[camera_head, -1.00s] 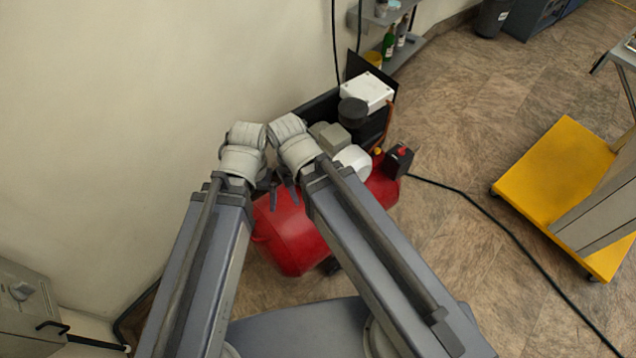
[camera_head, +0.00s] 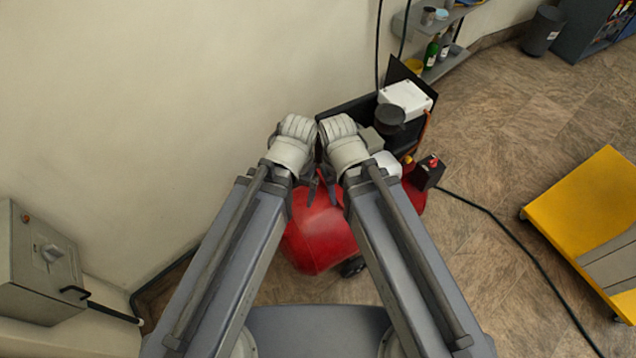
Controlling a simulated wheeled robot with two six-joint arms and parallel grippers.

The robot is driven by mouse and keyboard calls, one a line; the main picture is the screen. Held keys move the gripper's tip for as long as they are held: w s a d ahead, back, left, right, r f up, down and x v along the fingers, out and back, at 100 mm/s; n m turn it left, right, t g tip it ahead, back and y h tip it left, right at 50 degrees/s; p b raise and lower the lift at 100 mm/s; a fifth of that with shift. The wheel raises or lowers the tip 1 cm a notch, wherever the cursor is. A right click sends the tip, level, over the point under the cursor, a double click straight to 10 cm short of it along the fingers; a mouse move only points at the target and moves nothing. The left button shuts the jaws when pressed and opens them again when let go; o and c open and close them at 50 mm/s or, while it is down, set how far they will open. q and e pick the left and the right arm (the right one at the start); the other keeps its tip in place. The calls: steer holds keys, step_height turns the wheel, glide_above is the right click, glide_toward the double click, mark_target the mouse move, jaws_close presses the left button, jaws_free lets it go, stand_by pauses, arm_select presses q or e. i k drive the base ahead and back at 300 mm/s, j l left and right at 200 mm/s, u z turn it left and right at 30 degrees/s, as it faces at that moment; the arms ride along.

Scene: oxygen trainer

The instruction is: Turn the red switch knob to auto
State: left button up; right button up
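A small black switch box (camera_head: 427,173) sits at the right end of the red compressor (camera_head: 318,238). On its top is a small red knob (camera_head: 434,161); its setting is too small to read. My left gripper (camera_head: 305,190) and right gripper (camera_head: 331,190) are side by side above the red tank, left of the switch box and apart from it. Their dark fingers are small and partly hidden by my arms, so I cannot tell whether they are open or shut. My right arm covers part of the tank.
A white box (camera_head: 405,98) and black motor parts stand behind the tank. A yellow cart (camera_head: 590,205) stands at right, with a black cable (camera_head: 510,232) on the floor before it. A grey wall cabinet (camera_head: 40,262) is at left. Floor right of the compressor is mostly clear.

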mark_target(432, 163)
steer(key=l+z, duration=0.1)
steer(key=z, duration=0.35)
steer(key=l+z, duration=0.15)
steer(key=z, duration=0.35)
steer(key=l+z, duration=0.15)
steer(key=z, duration=0.3)
steer(key=l+z, duration=0.1)
steer(key=z, duration=0.35)
